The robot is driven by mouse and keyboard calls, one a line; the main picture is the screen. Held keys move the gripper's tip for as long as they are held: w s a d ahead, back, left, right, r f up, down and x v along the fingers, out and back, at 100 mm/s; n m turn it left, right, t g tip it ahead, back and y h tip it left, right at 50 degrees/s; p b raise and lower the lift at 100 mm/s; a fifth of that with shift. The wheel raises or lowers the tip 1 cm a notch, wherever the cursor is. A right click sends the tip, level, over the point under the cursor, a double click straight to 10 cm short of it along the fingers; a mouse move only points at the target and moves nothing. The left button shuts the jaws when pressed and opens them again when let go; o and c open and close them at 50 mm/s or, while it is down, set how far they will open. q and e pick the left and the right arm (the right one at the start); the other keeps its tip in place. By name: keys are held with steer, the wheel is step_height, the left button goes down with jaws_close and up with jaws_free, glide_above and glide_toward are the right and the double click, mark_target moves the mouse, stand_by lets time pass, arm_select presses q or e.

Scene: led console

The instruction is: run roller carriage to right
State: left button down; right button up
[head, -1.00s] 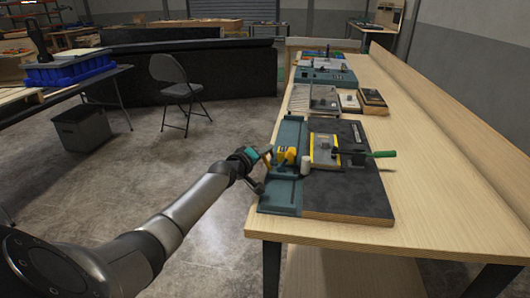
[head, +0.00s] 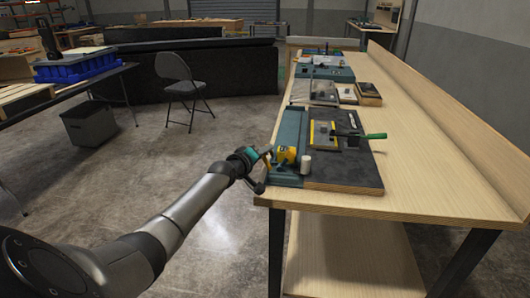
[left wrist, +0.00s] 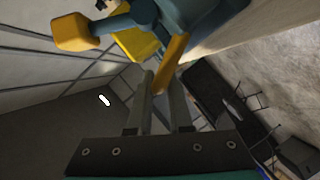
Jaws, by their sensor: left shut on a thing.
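The roller carriage (head: 284,155), a yellow block with a white cylinder (head: 306,164) beside it, sits near the close end of the long teal bed (head: 290,123) on the table. My left gripper (head: 265,157) is at the carriage's left side. In the left wrist view, its two fingers (left wrist: 160,92) are shut on an orange-yellow bar (left wrist: 170,66) of the carriage, below a blue-grey body (left wrist: 190,18). My right gripper does not show.
A black board (head: 350,172) with a yellow-edged plate (head: 324,135) and a green-handled tool (head: 374,136) lies right of the bed. Boxes and trays stand farther along the wooden table (head: 430,150). A chair (head: 180,85) stands on the floor to the left.

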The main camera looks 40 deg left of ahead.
arm_select(q)
steer(key=c, duration=0.8)
jaws_free()
steer(key=shift+s, duration=0.1)
steer(key=shift+c, duration=0.2)
steer(key=shift+s+d+r+p, duration=0.1)
steer(key=shift+s+d+p, duration=0.05)
steer(key=shift+s+p, duration=0.25)
steer(key=p+v, duration=0.5)
steer(key=v, duration=0.9)
steer(key=shift+s, duration=0.25)
steer(key=shift+r, duration=0.1)
